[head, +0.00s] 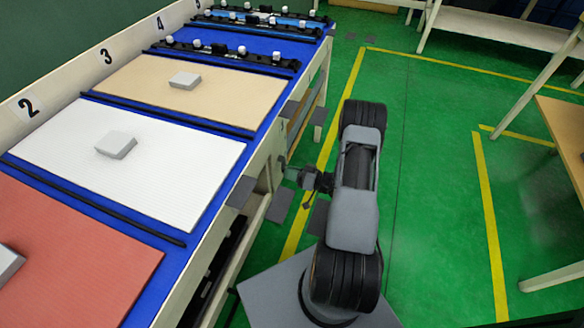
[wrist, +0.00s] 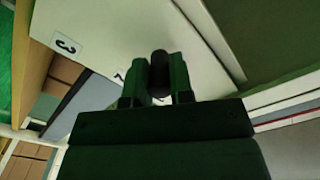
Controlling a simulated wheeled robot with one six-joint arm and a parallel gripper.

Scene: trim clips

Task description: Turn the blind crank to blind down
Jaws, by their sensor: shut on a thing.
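In the wrist view my gripper (wrist: 161,90) is shut on a dark rounded thing, which looks like the crank's handle (wrist: 160,64). The fingers press on both sides of it. The rest of the crank is hidden or too dark to make out. In the head view my gripper (head: 291,173) is small and dark, beside the right edge of the bench (head: 290,106); what it holds is too small to tell there. I cannot make out the blind in either view.
The bench carries a red panel (head: 60,260), a white panel (head: 180,165) and a tan panel (head: 220,90), with grey blocks on them. Dark plates (head: 241,191) jut from the bench side near my arm.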

